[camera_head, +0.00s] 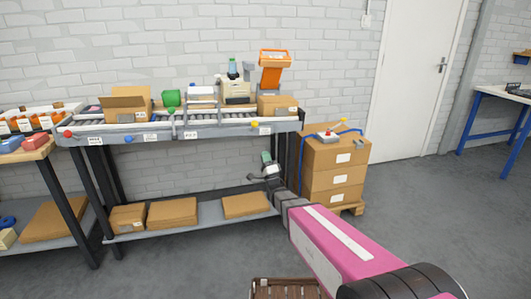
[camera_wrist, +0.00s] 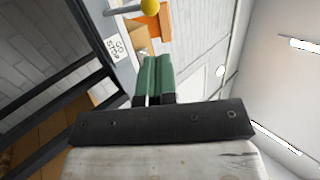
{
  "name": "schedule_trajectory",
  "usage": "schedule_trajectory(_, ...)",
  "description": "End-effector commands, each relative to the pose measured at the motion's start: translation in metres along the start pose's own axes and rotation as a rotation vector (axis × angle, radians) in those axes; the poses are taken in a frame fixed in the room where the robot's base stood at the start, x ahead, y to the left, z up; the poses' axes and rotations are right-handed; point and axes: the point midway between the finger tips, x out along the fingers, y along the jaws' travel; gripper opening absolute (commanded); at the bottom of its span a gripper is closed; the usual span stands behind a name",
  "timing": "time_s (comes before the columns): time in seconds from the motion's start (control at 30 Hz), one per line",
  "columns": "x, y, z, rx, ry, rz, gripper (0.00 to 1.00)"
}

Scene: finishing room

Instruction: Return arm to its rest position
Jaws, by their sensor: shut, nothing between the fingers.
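My gripper (camera_head: 267,160) is at the end of my pink arm, which reaches forward from the lower right in the head view. The gripper is in front of the conveyor bench, below the height of its rollers, and touches nothing that I can see. In the wrist view its two green fingers (camera_wrist: 154,78) are together and empty. The wrist view is tilted, with the bench frame at left and the ceiling at right.
Stacked cartons (camera_head: 333,180) stand on a pallet right of the gripper. Grey floor is open at right.

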Motion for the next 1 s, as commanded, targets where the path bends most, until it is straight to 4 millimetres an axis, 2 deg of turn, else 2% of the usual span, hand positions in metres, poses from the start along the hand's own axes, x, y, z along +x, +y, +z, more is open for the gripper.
schedule_trajectory(0.13, -0.003, 0.005, -0.009, -0.062, 0.019, 0.079, 0.00)
schedule_trajectory(0.27, -0.011, 0.016, -0.025, -0.181, 0.042, 0.239, 0.00)
schedule_trajectory(0.47, -0.041, 0.038, -0.057, -0.410, 0.029, 0.576, 0.00)
schedule_trajectory(0.73, -0.115, 0.053, -0.093, -0.674, -0.140, 1.080, 0.00)
schedule_trajectory(0.87, -0.159, 0.049, -0.104, -0.755, -0.289, 1.308, 0.00)
schedule_trajectory(1.0, -0.210, 0.035, -0.110, -0.799, -0.499, 1.532, 0.00)
